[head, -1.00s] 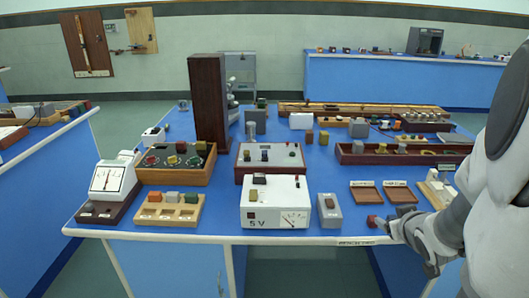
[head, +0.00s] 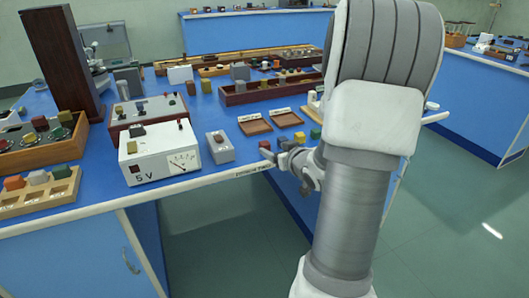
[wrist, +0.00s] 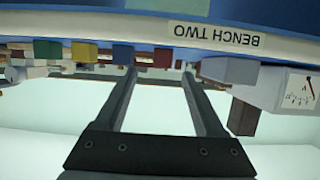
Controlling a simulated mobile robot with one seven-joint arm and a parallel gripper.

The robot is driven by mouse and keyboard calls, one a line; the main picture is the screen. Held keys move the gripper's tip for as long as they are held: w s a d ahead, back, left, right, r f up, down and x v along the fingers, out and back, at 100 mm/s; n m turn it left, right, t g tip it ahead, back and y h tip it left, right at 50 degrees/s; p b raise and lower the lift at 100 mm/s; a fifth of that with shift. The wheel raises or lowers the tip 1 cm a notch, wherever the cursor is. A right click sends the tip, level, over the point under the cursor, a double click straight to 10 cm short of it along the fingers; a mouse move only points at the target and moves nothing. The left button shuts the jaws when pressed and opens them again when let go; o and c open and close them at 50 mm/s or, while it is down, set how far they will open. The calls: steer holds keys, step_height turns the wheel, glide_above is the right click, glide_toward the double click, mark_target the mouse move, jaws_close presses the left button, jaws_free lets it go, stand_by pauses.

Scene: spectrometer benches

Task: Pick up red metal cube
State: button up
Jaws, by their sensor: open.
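The red cube (head: 264,145) sits near the front edge of the blue bench, just past my gripper's tips. In the upside-down wrist view the red cube (wrist: 163,58) shows between my two fingers, beyond their tips. My gripper (head: 272,156) is open and empty at the bench's front edge; its spread fingers also show in the wrist view (wrist: 160,72). A blue cube (wrist: 122,55), a yellow cube (wrist: 84,52) and a green cube (wrist: 47,50) stand in a row beside the red one. My arm hides part of the bench to the right.
A grey switch box (head: 219,147) and a white 5 V supply (head: 158,152) stand left of the red cube. Two shallow wooden trays (head: 255,124) lie behind it. The bench's white front edge, labelled BENCH TWO (wrist: 213,33), runs close to my fingers.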

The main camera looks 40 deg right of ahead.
mark_target(267, 145)
steer(key=b+x, duration=0.2)
steer(key=x, duration=0.5)
steer(key=shift+w+a+b, duration=0.15)
steer(key=shift+w+b, duration=0.05)
steer(key=shift+b, duration=0.15)
steer(key=shift+c, duration=0.2)
jaws_close()
